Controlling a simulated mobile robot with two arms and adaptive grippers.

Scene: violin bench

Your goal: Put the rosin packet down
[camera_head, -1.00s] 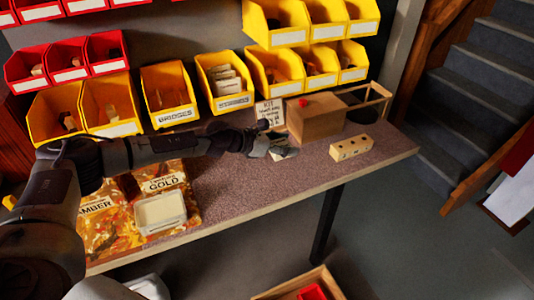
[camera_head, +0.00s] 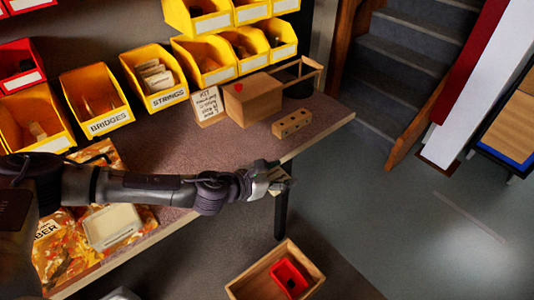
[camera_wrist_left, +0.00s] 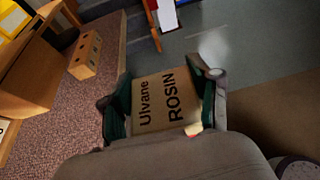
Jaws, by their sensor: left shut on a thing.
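The rosin packet (camera_wrist_left: 160,102) is tan with "Ulvane ROSIN" printed on it. In the left wrist view it sits between the green-padded fingers of my left gripper (camera_wrist_left: 165,100), which is shut on it. In the head view my left gripper (camera_head: 278,180) is at the front edge of the bench, above the floor side; the packet is hardly visible there. My right gripper is not in view.
On the bench (camera_head: 190,150) stand a wooden box (camera_head: 252,102), a drilled wooden block (camera_head: 291,123) and a handwritten kit card (camera_head: 207,105). Yellow bins (camera_head: 155,75) line the back. An open wooden crate (camera_head: 242,287) holding a red bin (camera_head: 290,278) is below.

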